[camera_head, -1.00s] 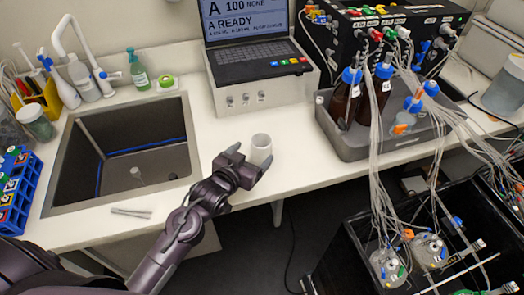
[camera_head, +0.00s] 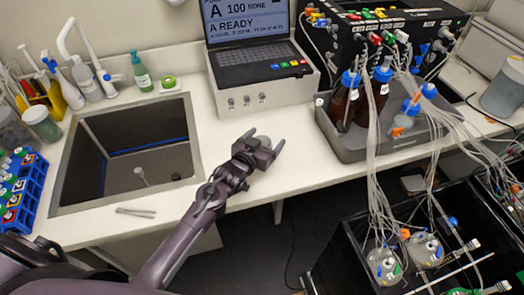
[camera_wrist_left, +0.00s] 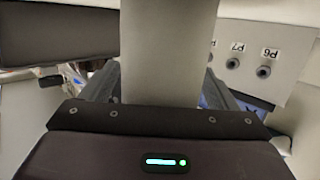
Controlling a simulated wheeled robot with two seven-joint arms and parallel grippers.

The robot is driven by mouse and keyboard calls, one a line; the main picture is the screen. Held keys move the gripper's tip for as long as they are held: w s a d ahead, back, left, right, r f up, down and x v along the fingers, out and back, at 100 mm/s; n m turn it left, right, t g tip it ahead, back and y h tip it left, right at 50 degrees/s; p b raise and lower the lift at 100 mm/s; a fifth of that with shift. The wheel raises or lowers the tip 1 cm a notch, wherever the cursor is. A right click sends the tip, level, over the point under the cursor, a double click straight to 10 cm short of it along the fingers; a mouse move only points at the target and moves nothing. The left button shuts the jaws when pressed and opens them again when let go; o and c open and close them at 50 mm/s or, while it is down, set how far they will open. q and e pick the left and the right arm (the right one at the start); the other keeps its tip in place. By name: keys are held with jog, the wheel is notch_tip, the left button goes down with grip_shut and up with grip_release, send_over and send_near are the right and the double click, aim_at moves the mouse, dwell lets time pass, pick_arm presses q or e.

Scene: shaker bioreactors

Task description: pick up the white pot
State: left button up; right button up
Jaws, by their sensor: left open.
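The white pot (camera_head: 264,140) stands on the white bench in front of the laptop unit, mostly hidden behind my left gripper in the head view. My left gripper (camera_head: 263,142) is open, with one finger on each side of the pot. In the left wrist view the pot (camera_wrist_left: 168,50) fills the space between the two fingers, its pale wall close to the palm. I cannot tell whether the fingers touch it. My right gripper is not in view.
A sink (camera_head: 125,155) lies to the left, with tweezers (camera_head: 136,212) near the bench's front edge. The laptop unit (camera_head: 262,92) stands behind the pot. A grey tray (camera_head: 365,148) with bottles and tubing is to the right. Bare bench surrounds the pot.

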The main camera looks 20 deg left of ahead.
pick_arm(q)
jog(key=shift+s, duration=0.1)
jog(key=shift+c, duration=0.2)
jog(key=c, duration=1)
jog(key=shift+r, duration=0.1)
